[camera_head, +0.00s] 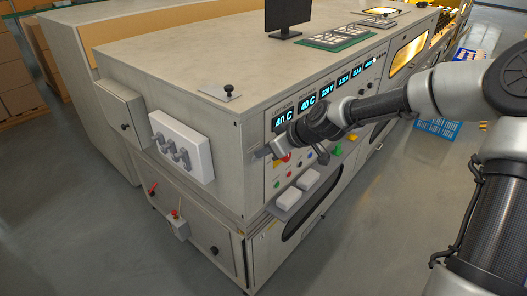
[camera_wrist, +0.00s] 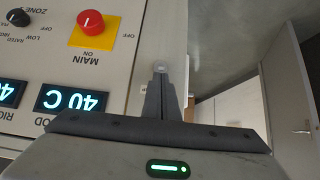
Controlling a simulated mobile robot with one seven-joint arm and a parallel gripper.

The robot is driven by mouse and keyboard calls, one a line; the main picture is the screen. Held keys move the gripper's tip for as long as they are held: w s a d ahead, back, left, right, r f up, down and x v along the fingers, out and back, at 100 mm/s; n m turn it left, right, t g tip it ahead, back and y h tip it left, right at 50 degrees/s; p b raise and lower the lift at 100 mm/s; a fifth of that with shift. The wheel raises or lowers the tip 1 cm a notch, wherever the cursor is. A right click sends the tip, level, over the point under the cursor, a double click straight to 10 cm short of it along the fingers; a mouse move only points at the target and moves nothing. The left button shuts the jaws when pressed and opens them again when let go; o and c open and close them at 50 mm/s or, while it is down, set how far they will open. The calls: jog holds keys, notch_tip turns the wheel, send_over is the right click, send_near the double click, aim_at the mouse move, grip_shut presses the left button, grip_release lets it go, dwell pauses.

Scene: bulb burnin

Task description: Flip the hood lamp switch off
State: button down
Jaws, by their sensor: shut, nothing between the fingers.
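My gripper (camera_head: 266,152) is at the left end of the cabinet's control panel, by its front corner. In the wrist view my gripper (camera_wrist: 160,72) is shut and empty, its fingertips over the pale strip at the panel's edge. A small grey round part (camera_wrist: 159,65) shows right at the fingertips; I cannot tell whether it is a switch or whether they touch it. No label reading hood lamp is legible in either view. A red MAIN knob (camera_wrist: 90,22) on a yellow plate sits left of the fingers, with OFF and ON printed around it.
Blue-lit displays (camera_wrist: 70,100) line the panel. A white box (camera_head: 199,160) with several grey levers is on the cabinet's left side. A red-handled part (camera_head: 177,215) sits lower down. A monitor (camera_head: 283,15) stands on top. The floor in front (camera_head: 410,220) is clear.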

jog(key=shift+s+d+f, duration=0.1)
jog(key=shift+d+f, duration=0.05)
jog(key=shift+f, duration=0.05)
jog(key=shift+s+d+f+b, duration=0.25)
jog(key=shift+d+f+b, duration=0.1)
jog(key=shift+f, duration=0.15)
jog(key=shift+s+d+f+b, duration=0.25)
jog(key=shift+f+b, duration=0.05)
jog(key=shift+f, duration=0.2)
jog(key=shift+r, duration=0.1)
jog(key=shift+r+p, duration=0.65)
jog(key=shift+r, duration=0.1)
jog(key=shift+d+f, duration=0.1)
jog(key=shift+f, duration=0.05)
